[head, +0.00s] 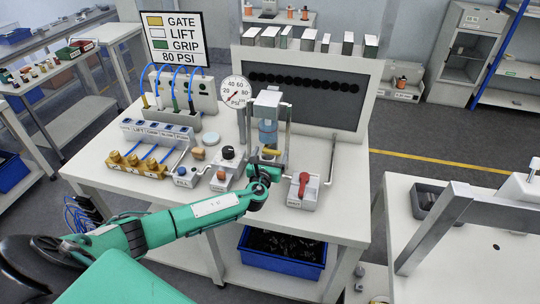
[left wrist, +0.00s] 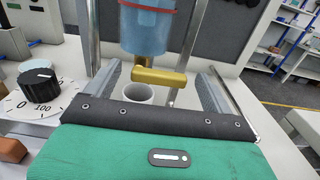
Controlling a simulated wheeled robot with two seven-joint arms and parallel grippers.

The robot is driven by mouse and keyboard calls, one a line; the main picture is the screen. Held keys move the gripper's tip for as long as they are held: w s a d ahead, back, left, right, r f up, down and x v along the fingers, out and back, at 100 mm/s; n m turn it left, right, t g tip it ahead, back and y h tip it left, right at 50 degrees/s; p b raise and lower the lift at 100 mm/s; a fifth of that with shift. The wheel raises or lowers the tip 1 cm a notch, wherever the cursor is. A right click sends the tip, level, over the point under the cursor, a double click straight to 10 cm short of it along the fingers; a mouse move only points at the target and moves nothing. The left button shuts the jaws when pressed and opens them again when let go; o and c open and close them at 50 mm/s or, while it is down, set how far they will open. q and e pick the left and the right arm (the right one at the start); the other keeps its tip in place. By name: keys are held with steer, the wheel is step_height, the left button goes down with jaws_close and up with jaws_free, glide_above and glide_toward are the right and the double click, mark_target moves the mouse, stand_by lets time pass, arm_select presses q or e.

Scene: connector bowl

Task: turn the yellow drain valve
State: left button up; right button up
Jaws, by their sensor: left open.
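The yellow drain valve (head: 269,151) is a small bar at the bottom of the blue filter bowl (head: 267,132), which hangs in a metal frame on the workbench. In the left wrist view the valve (left wrist: 159,77) lies roughly crosswise under the translucent blue bowl (left wrist: 145,32). My left gripper (head: 266,166) reaches in from the front, just below the valve. In the left wrist view its two grey fingers (left wrist: 158,86) are spread, one on each side of the valve, with visible gaps. It holds nothing. My right gripper is not in view.
A white cup (left wrist: 138,94) stands beneath the valve. A black knob (left wrist: 38,76) with a numbered dial is to the left. A red-handled switch box (head: 303,188) sits right of my gripper. A pressure gauge (head: 235,92) and bent metal rod (head: 331,158) are nearby.

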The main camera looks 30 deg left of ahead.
arm_select(q)
steer(key=c, duration=1)
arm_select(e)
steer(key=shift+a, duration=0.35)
